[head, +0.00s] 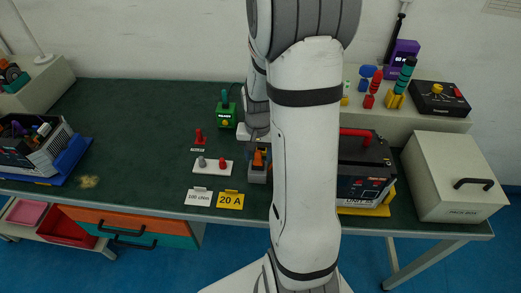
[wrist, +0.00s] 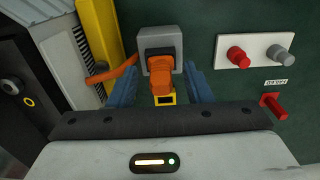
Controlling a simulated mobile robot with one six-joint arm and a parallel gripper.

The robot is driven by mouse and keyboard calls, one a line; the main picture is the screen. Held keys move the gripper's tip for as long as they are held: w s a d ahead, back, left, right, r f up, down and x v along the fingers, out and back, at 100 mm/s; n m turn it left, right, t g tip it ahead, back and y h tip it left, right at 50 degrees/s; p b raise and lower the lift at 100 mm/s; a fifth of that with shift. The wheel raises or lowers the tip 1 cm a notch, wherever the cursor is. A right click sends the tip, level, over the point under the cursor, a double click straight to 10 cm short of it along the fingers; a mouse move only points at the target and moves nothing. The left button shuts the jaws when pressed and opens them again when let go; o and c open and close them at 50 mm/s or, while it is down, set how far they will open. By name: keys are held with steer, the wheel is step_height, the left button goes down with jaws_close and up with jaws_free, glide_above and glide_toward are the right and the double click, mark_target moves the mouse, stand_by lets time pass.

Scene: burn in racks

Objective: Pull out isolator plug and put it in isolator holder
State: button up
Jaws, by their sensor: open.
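The orange isolator plug (wrist: 160,76) sits in a grey isolator box (wrist: 172,41), with an orange cable at its left in the wrist view. My gripper (wrist: 160,85) is open, its blue fingers on either side of the plug; I cannot tell whether they touch it. In the head view the plug (head: 259,158) and the grey box (head: 258,176) show just left of my arm, which hides part of them. A red upright piece (head: 198,136) stands on the bench with a small label before it. I cannot tell which item is the isolator holder.
A white plate (head: 200,170) with a grey and a red knob lies left of the box. A battery-like unit (head: 362,183) on a yellow base stands close on the right. Cards (head: 230,201) lie at the front edge. The bench's left middle is clear.

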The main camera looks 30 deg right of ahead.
steer(key=shift+c, duration=0.2)
jaws_close()
stand_by(0.5)
